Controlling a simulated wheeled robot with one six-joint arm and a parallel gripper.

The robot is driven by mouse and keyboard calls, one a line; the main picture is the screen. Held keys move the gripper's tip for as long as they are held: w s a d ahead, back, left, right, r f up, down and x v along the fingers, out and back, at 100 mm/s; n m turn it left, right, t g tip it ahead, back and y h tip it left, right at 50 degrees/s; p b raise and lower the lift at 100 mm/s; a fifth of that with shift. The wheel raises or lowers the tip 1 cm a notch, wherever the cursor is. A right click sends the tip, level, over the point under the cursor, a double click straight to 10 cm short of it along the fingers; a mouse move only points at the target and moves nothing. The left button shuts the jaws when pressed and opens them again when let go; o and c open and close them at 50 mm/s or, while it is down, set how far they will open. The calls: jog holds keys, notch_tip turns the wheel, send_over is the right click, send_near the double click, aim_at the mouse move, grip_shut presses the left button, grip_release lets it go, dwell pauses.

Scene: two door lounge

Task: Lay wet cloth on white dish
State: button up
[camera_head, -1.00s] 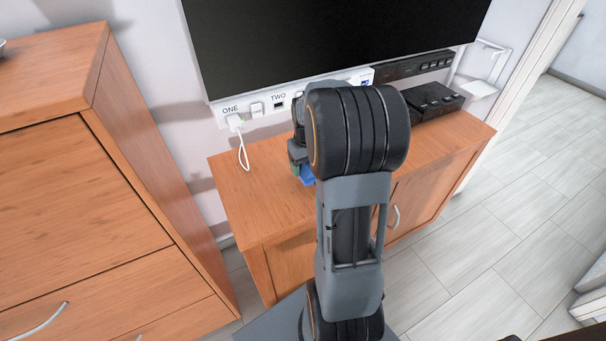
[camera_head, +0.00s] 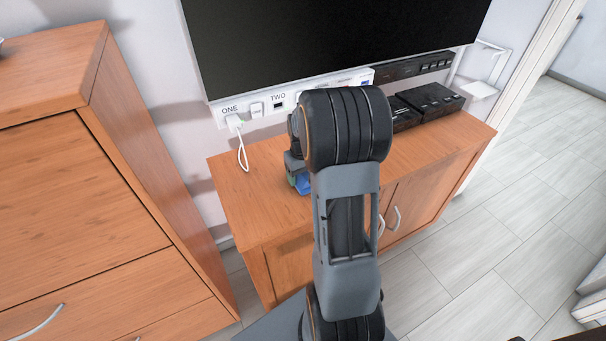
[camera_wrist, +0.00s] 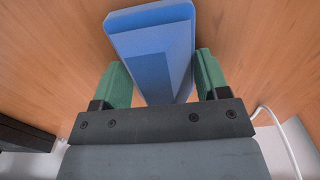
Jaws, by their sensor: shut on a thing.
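My gripper (camera_wrist: 160,72) is shut on a blue block-like thing (camera_wrist: 150,45) with a stepped face, held between its two green fingers. In the head view, the blue thing (camera_head: 303,184) shows beside my arm over the low wooden cabinet (camera_head: 237,205). Whether it touches the cabinet top is unclear. It looks stiff, and I cannot tell that it is a wet cloth. My arm hides much of the gripper in the head view. I see no white dish in either view.
A wall panel marked ONE and TWO (camera_head: 262,107) has a white plug and cable (camera_head: 241,145). A dark screen (camera_head: 335,40) hangs above. Black boxes (camera_head: 432,99) stand on the cabinet's right end. A taller wooden cabinet (camera_head: 75,190) stands at left. Floor is clear at right.

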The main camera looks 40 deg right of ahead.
jog(key=o, duration=0.8)
jog(key=shift+o, duration=0.2)
